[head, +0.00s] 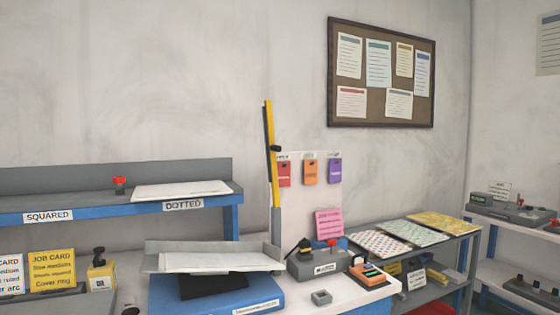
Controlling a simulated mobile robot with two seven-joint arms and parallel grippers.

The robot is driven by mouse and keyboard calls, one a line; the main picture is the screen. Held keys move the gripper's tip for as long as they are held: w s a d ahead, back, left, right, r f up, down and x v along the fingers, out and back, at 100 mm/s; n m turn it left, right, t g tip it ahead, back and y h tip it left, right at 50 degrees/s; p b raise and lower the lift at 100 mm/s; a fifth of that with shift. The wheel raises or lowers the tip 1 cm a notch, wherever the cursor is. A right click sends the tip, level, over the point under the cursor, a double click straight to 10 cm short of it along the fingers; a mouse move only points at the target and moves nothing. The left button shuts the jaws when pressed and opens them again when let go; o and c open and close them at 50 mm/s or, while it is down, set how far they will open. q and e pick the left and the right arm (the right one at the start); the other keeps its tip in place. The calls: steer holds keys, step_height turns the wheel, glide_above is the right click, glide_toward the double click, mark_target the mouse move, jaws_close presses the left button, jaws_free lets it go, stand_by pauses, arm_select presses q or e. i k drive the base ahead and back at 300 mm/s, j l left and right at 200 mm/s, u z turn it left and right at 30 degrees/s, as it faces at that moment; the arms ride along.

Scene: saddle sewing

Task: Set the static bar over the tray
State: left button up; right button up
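A yellow bar (272,158) with a dark strip along it stands almost upright on a grey post (276,226); it looks like the static bar. It rises behind the right end of the tray (157,247), clear of the tray's top. The shallow grey tray holds pale sheets (220,260) and sits on a black support above a blue base (215,298) with a label. Neither of my grippers is in view.
A grey control box (318,264) and a small orange-and-black device (368,274) stand right of the tray. A small grey block (321,297) lies in front. The left shelf (90,206) holds a stack of sheets (181,189). A yellow oil bottle (101,277) stands below.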

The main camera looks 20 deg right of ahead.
mark_target(271, 149)
steer(key=l+u, duration=0.1)
steer(key=l, duration=0.75)
steer(key=l+u, duration=0.15)
steer(key=l, duration=0.65)
steer(key=k+l+u, duration=0.1)
steer(key=l, duration=0.7)
steer(key=k+l+u, duration=0.1)
steer(key=l, duration=0.75)
